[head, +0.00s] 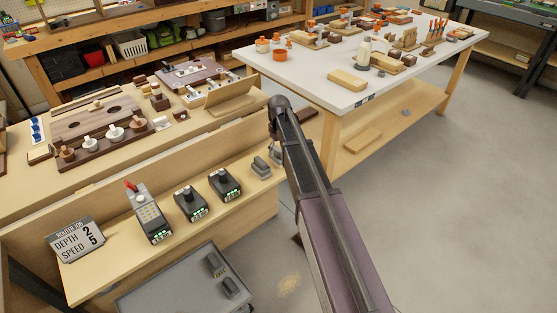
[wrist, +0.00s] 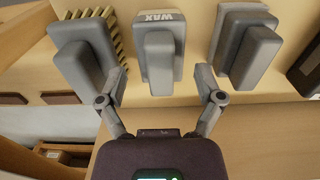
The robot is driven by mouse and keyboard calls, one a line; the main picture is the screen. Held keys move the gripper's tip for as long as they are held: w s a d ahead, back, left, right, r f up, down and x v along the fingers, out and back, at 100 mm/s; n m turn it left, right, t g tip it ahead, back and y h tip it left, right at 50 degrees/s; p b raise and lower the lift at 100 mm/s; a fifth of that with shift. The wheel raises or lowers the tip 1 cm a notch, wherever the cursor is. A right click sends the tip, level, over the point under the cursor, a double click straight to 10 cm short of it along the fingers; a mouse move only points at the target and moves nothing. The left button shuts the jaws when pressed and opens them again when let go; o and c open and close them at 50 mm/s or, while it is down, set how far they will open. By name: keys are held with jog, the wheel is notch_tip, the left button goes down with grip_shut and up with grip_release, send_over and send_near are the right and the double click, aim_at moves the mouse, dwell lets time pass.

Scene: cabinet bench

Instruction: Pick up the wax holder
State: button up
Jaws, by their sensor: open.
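The wax holder (wrist: 160,52) is a grey block with a raised bar and a white label reading WAX, seen upside down in the wrist view. It stands on the pale wooden ledge. My gripper (wrist: 161,74) is open and empty, its two fingers spread to the left and right of the wax holder's near end. I cannot tell whether either finger touches it. In the head view, grey holders (head: 261,166) show on the ledge beside my arm; which one is the wax holder is unclear, and my gripper is not clearly visible there.
In the wrist view, a grey holder with yellowish bristles (wrist: 85,50) stands close on the left and another grey holder (wrist: 245,45) close on the right. In the head view, black battery packs (head: 224,185) stand left along the ledge. A white-topped table (head: 300,70) stands behind.

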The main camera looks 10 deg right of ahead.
aim_at(279, 157)
jog(key=shift+f+b, duration=1.8)
jog(key=shift+f, duration=0.3)
jog(key=c, duration=1)
